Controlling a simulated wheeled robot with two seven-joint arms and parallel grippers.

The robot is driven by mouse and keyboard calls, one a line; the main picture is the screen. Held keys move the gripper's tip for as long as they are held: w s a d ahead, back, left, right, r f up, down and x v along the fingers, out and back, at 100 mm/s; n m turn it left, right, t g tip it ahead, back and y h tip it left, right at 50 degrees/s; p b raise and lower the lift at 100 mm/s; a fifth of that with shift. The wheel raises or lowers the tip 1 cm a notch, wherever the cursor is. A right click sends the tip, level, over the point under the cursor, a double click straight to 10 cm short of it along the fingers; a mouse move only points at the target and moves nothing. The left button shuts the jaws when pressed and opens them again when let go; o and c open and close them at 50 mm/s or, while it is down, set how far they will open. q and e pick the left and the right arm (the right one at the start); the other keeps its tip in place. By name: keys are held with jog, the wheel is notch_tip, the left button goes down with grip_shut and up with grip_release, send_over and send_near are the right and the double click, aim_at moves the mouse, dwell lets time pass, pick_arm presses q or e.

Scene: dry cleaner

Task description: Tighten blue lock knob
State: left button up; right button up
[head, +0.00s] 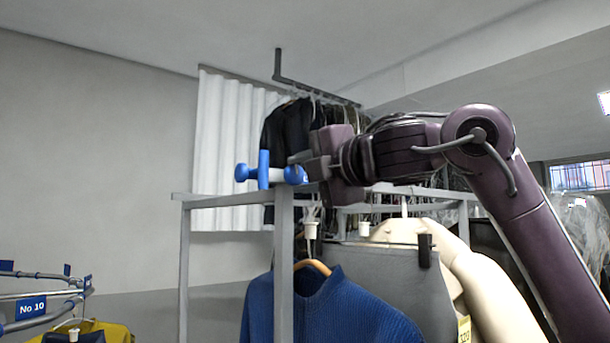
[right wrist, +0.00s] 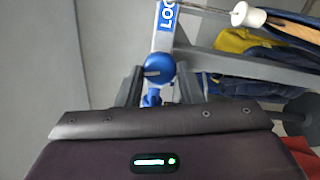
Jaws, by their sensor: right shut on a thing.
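In the head view a blue lock fitting (head: 263,170) stands on top of the grey rail frame, with a round blue end (head: 241,172) on its left. The blue lock knob (head: 293,175) is on its right side, at my right gripper (head: 303,167), which reaches in from the right. In the right wrist view the round blue knob (right wrist: 158,68) sits between the two dark fingers of my right gripper (right wrist: 158,85), which is shut on it. A blue and white plate (right wrist: 166,22) with letters starting "LOC" is beyond it. My left gripper is out of view.
The grey rail frame (head: 284,240) carries a blue sweater (head: 325,310), a grey garment (head: 395,285) and a cream coat (head: 480,270) close below my right arm. Dark clothes (head: 290,130) hang behind. A rail with a "No 10" sign (head: 25,308) is at lower left.

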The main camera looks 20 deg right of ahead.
jog(key=shift+m, duration=1.3)
jog(key=shift+r, duration=0.1)
jog(key=o, duration=0.7)
jog(key=shift+c, duration=0.2)
jog(key=o, duration=0.3)
jog(key=shift+w+a, duration=0.15)
jog(key=shift+w, duration=0.05)
jog(key=shift+s+d+b, duration=0.2)
jog(key=shift+s+b, duration=0.3)
jog(key=shift+s, duration=0.05)
jog(key=b+v, duration=0.3)
jog(key=v, duration=0.3)
jog(key=shift+s, duration=0.35)
jog(key=shift+w, duration=0.1)
